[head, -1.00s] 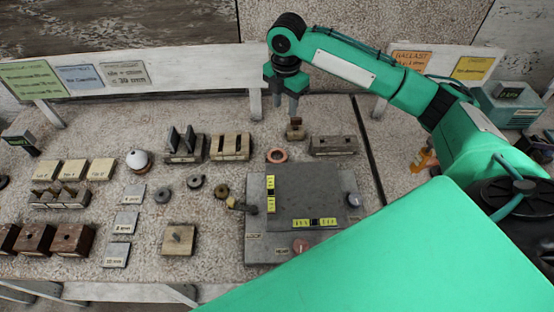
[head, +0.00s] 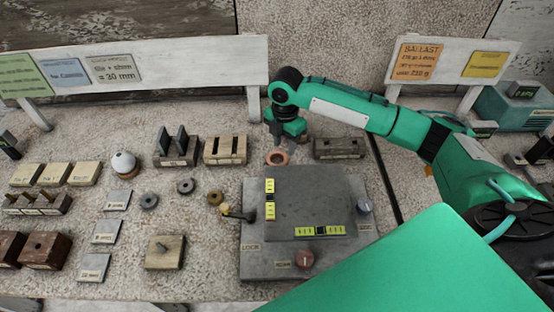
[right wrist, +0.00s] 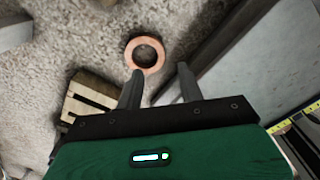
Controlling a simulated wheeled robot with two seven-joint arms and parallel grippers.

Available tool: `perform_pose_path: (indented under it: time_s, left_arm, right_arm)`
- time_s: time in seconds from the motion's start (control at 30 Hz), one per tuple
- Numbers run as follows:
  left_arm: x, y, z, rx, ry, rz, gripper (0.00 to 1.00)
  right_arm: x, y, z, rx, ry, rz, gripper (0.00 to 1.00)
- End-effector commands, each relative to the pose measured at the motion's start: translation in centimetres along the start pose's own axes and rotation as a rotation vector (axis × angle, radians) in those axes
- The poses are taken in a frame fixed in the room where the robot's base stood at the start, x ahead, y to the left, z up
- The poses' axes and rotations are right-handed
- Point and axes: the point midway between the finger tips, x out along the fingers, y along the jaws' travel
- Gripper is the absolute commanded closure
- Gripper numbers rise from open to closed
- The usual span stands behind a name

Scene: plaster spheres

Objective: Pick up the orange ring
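The orange ring (head: 277,158) lies flat on the speckled table, just behind the grey plate device. It also shows in the right wrist view (right wrist: 145,53), just beyond the fingertips and slightly left of centre between them. My right gripper (head: 281,143) is above and a little behind the ring in the head view. My left gripper is not in view.
The grey plate device (head: 318,205) with yellow-marked levels is close in front of the ring. A slotted wooden block (head: 225,150) stands to its left and a dark block (head: 338,148) to its right. Grey washers (head: 186,187) lie further left.

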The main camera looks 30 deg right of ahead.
Motion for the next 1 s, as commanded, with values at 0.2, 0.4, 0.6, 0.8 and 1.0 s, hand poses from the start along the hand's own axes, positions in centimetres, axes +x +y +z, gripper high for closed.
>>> perform_pose_path:
  time_s: [0.2, 0.4, 0.6, 0.8, 1.0]
  left_arm:
    - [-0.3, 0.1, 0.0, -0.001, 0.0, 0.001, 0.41]
    - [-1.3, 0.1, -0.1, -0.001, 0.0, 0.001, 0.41]
    - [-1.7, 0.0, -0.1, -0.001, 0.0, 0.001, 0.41]
    - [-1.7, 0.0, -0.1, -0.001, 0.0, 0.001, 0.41]
    - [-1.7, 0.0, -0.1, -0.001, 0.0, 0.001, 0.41]
  right_arm:
    - [2.0, 0.0, 0.0, 0.0, 0.0, 0.001, 0.62]
    - [4.2, -0.1, -0.1, 0.0, 0.0, -0.002, 0.62]
    - [6.9, -0.1, -0.1, 0.0, 0.0, 0.0, 0.62]
    - [7.3, -0.1, -0.1, -0.001, -0.001, 0.002, 0.62]
    - [7.3, -0.1, -0.1, -0.001, -0.001, 0.002, 0.86]
